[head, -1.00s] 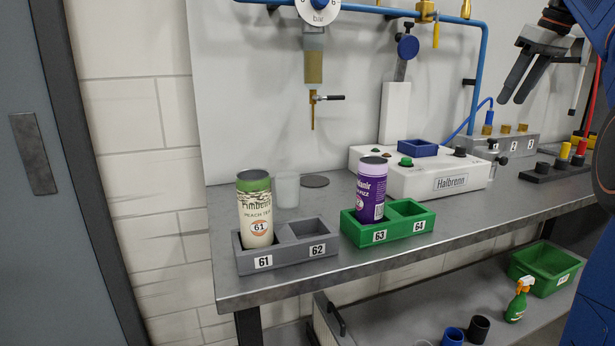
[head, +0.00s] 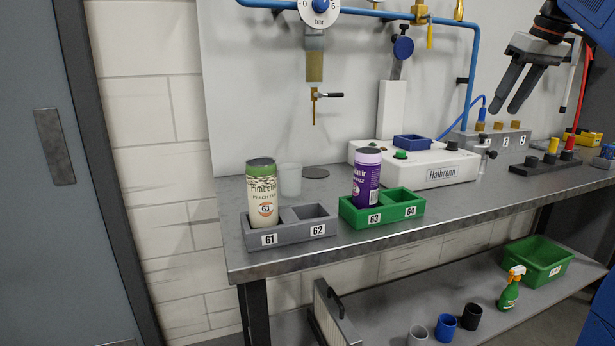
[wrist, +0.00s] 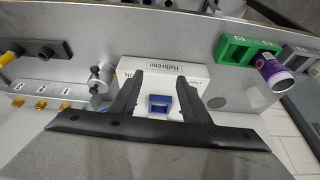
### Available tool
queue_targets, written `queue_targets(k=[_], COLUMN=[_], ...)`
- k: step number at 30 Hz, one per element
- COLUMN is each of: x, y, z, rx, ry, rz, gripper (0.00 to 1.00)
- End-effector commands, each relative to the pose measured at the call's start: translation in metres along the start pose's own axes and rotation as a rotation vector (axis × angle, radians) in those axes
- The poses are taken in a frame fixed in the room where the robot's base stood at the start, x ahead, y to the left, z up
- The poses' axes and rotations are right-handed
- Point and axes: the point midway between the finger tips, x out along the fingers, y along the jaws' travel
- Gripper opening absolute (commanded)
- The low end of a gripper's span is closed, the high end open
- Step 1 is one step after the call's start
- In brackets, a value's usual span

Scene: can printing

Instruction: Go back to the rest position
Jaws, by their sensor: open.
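My gripper (head: 512,92) is at the upper right of the head view, above the bench, open with nothing between its fingers. In the wrist view, its two dark fingers (wrist: 157,95) stand apart, with the white Halbrenn machine (wrist: 150,72) and its blue tray (wrist: 159,104) in sight beyond them. A cream and green can (head: 262,200) stands upright in slot 61 of the grey holder (head: 290,234). A purple can (head: 366,178) stands in slot 63 of the green holder (head: 382,215). Slots 62 and 64 look empty.
The Halbrenn machine (head: 425,172) stands at mid-bench. Blue pipework (head: 475,75) and a valve (head: 317,95) hang on the back wall. A block with brass fittings (head: 490,140) sits under my gripper. A green crate (head: 538,262) and spray bottle (head: 510,290) are on the lower shelf.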

Motion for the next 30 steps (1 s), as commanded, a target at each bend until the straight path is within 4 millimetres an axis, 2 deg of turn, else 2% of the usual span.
queue_targets(k=[7,14,23,30], x=[0.022,0.060,0.124,0.184], y=[-0.045,-0.102,-0.167,-0.210], z=[0.028,0.080,0.167,0.250], rx=[0.050,0.115,0.185,0.228], ry=[-0.005,-0.010,-0.009,0.001], rz=[0.014,0.040,0.075,0.100], gripper=[0.43,0.43,0.43,0.43])
